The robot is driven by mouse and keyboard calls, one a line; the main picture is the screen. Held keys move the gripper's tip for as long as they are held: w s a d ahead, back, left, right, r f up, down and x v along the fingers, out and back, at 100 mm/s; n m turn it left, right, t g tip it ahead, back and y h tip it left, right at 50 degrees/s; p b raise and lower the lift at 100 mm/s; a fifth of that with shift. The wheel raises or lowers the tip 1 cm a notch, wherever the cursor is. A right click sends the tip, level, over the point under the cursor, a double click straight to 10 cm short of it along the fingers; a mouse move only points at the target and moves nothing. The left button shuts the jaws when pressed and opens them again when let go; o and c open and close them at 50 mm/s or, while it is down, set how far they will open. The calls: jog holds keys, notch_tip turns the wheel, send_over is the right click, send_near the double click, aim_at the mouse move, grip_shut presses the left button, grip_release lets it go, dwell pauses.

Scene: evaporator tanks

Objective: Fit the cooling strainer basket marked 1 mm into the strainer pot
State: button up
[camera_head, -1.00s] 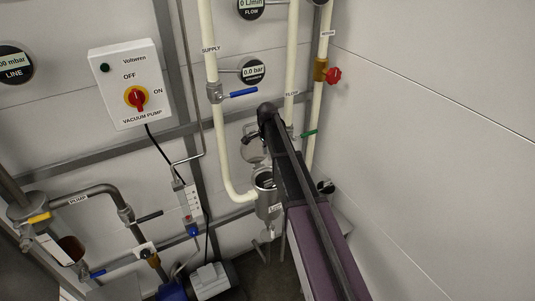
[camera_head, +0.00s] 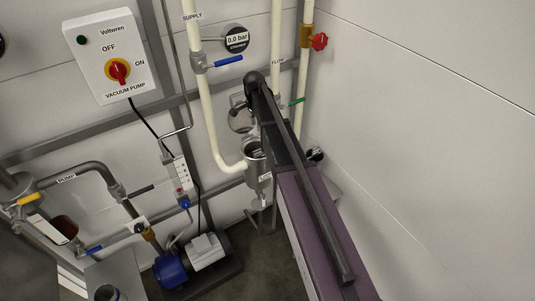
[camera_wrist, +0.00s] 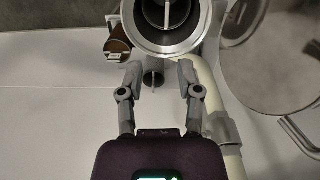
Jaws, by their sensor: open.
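The strainer pot (camera_head: 258,174) is a steel cylinder on the white supply pipe, close beside my dark arm in the head view. Its round lid (camera_head: 241,119) stands swung open behind it. In the wrist view the pot's rim (camera_wrist: 168,47) is at the top, with a light bar (camera_wrist: 167,14) across its dark mouth; I cannot tell if this belongs to a basket. My gripper (camera_wrist: 158,68) is open and empty, with its fingertips just below the rim in that picture. I can make out no basket marked 1 mm. The lid (camera_wrist: 275,65) also shows at the right.
A blue and grey pump (camera_head: 190,262) is on the floor. The supply pipe with its blue-handled valve (camera_head: 228,60) and the right wall (camera_head: 430,130) flank my arm.

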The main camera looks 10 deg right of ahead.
jog(key=s+n, duration=1.3)
jog(key=s, duration=1.5)
jog(key=shift+n, duration=0.4)
jog(key=shift+d, duration=0.1)
jog(key=shift+o, duration=0.4)
jog(key=shift+f+b, duration=0.45)
jog(key=shift+b, duration=0.05)
